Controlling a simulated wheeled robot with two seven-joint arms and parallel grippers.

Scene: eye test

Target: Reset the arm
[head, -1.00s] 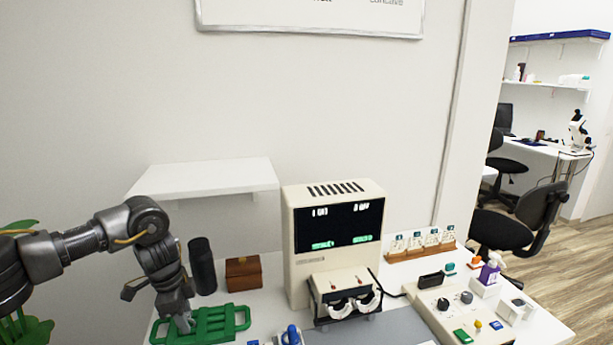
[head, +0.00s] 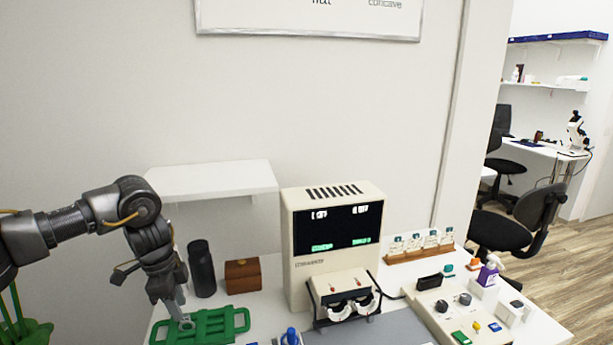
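My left gripper (head: 178,310) points down over the left part of the green tray (head: 222,326) on the white table. Its fingertips are at or just above the tray; I cannot tell whether they touch it. The fingers overlap in this view, so their opening is unclear. My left arm comes in from the left edge, bent at the elbow. My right gripper is not in view.
A dark bottle (head: 201,268) and a brown wooden box (head: 243,275) stand just behind the tray. A beige machine (head: 303,268) with a screen stands right of them. A white shelf (head: 212,180) hangs above. A control box (head: 462,318) is at the right.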

